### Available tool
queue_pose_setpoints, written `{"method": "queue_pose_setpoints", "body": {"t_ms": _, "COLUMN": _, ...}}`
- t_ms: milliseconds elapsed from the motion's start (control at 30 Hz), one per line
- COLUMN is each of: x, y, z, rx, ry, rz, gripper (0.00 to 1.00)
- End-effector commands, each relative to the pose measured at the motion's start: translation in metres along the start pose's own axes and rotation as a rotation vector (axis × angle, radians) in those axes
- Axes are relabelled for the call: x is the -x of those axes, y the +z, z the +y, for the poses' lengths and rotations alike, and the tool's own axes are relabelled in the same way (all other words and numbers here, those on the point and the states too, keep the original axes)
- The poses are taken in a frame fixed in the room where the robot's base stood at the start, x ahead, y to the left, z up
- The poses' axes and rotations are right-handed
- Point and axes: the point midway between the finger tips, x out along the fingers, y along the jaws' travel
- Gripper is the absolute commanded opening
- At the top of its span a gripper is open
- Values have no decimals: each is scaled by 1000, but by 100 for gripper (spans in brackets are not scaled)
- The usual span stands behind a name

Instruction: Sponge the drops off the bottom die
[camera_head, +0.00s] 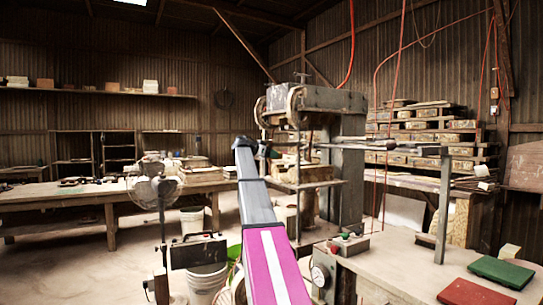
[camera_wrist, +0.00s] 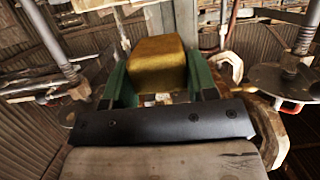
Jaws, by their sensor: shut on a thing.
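The tile press (camera_head: 318,105) stands in the middle of the head view, with my arm reaching toward its left side. In the wrist view my gripper (camera_wrist: 157,68) has its green fingers on either side of a yellow-brown sponge (camera_wrist: 159,58) and is shut on it. In the head view my gripper is small and mostly hidden behind my arm, close to the press opening. I cannot clearly make out the bottom die or any drops on it. I cannot tell whether the sponge touches anything beyond the fingers.
A workbench (camera_head: 490,262) at the right carries a red tile (camera_head: 465,292), a green tile (camera_head: 501,271) and a control box (camera_head: 347,245). Stacked wooden boards (camera_head: 425,140) stand behind it. A fan (camera_head: 157,190) and white bucket (camera_head: 205,284) stand left of my arm.

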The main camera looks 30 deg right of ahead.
Motion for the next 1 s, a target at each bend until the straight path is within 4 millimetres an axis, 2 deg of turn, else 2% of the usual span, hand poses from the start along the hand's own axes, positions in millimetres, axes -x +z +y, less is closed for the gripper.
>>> {"method": "queue_pose_setpoints", "body": {"t_ms": 267, "x": -15, "y": -8, "z": 2, "rx": -6, "ry": 23, "rz": -1, "gripper": 32}}
{"method": "queue_pose_setpoints", "body": {"t_ms": 1000, "x": -88, "y": -28, "z": 3, "rx": -5, "ry": 19, "rz": -1, "gripper": 32}}
